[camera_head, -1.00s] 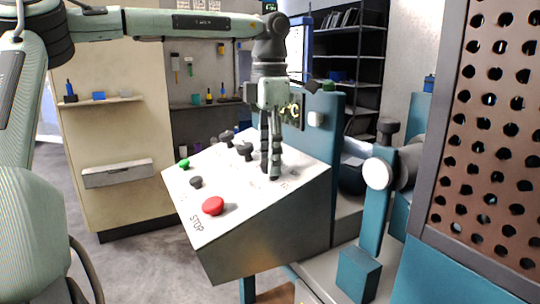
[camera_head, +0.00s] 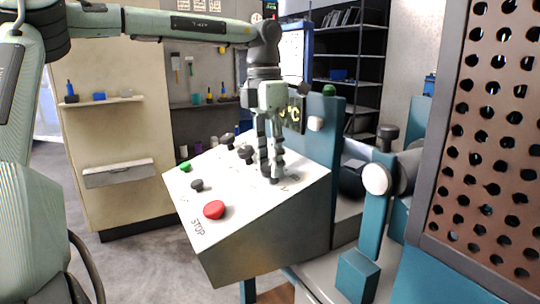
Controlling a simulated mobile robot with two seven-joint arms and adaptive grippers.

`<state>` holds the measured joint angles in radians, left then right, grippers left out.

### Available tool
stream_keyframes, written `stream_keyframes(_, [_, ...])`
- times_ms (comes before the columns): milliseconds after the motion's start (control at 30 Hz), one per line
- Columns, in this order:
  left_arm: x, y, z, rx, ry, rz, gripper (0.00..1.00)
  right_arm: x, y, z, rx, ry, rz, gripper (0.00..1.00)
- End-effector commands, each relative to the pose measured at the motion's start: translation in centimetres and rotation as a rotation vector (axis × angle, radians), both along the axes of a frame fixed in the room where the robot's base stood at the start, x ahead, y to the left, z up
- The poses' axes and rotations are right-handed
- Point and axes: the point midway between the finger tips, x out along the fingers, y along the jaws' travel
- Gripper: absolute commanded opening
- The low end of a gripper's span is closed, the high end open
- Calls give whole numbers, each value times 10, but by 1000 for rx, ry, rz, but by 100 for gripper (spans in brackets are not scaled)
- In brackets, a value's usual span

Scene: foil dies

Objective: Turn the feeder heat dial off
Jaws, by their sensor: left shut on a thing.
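A sloped white control panel (camera_head: 240,204) stands in the middle of the view. It carries dark knobs, including two at its upper part (camera_head: 245,152), a smaller black one (camera_head: 197,185) on the left, a green button (camera_head: 185,166) and a red STOP button (camera_head: 214,210). My left gripper (camera_head: 273,178) points down at the panel's upper right, its fingertips close together at the surface. It is shut on a small dark dial, mostly hidden by the fingers; I cannot read its setting or label. My right gripper is not in view.
A teal machine with a white round knob (camera_head: 377,179) stands to the right, beside a perforated brown panel (camera_head: 490,150). Open floor (camera_head: 140,255) lies left of the panel.

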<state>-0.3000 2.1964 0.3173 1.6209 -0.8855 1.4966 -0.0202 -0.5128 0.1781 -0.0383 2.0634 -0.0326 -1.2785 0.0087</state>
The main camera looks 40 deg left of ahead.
Motion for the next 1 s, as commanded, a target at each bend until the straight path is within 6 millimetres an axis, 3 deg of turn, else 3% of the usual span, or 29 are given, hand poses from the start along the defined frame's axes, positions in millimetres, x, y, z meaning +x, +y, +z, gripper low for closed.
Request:
stream_keyframes(600, [0, 4, 1, -164, 43, 527, 6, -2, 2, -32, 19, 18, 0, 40])
stream_keyframes(1000, [-1, 5, 1, -218, 58, 702, 6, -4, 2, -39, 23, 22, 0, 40])
